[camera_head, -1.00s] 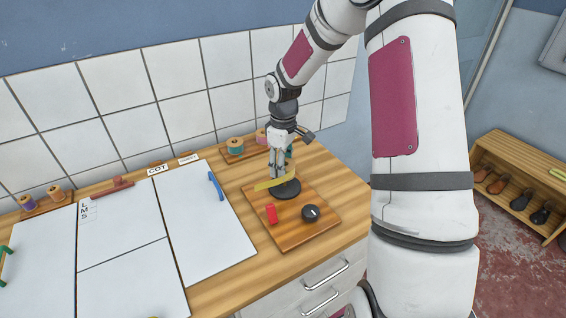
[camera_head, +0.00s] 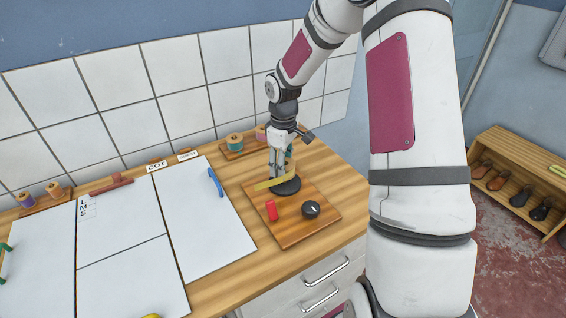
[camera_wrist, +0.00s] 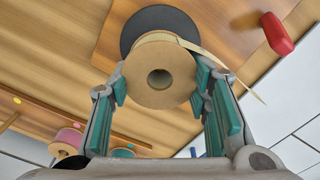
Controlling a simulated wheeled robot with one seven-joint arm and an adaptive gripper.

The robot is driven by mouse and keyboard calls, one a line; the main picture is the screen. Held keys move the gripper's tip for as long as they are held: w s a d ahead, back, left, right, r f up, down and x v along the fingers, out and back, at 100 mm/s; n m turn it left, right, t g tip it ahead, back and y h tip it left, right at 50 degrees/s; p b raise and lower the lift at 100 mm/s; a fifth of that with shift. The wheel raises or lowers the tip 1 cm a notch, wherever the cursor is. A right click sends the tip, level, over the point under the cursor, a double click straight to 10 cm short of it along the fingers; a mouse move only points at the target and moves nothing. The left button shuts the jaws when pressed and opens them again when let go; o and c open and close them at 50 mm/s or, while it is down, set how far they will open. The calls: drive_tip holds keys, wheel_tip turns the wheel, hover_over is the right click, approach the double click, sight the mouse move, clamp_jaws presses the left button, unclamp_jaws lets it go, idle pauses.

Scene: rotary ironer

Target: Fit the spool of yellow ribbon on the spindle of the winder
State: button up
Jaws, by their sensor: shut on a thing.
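The spool of yellow ribbon (camera_wrist: 160,70) is between the two fingers of my gripper (camera_wrist: 160,82) in the wrist view. Its pale round end and centre hole face the camera, and a loose ribbon tail hangs off to the right. The winder (camera_head: 305,228) is a wooden board with a dark round disc (camera_head: 290,188). In the head view my gripper (camera_head: 280,172) is over this disc, and the yellow ribbon tail (camera_head: 268,184) shows beside it. The disc (camera_wrist: 150,20) shows behind the spool in the wrist view. The spindle is hidden, so I cannot tell whether the spool is around it.
The winder board also bears a red handle (camera_head: 272,210) and a black knob (camera_head: 311,210). A rack with a teal spool (camera_head: 234,141) and a pink spool (camera_wrist: 68,141) stands behind. White panels (camera_head: 205,225) with a blue tool (camera_head: 216,182) lie left.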

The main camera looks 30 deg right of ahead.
drive_tip(key=shift+f, duration=0.7)
drive_tip(key=o, duration=1.8)
drive_tip(key=shift+r, duration=0.15)
drive_tip(key=shift+r+p, duration=1.45)
drive_tip(key=shift+r, duration=3.05)
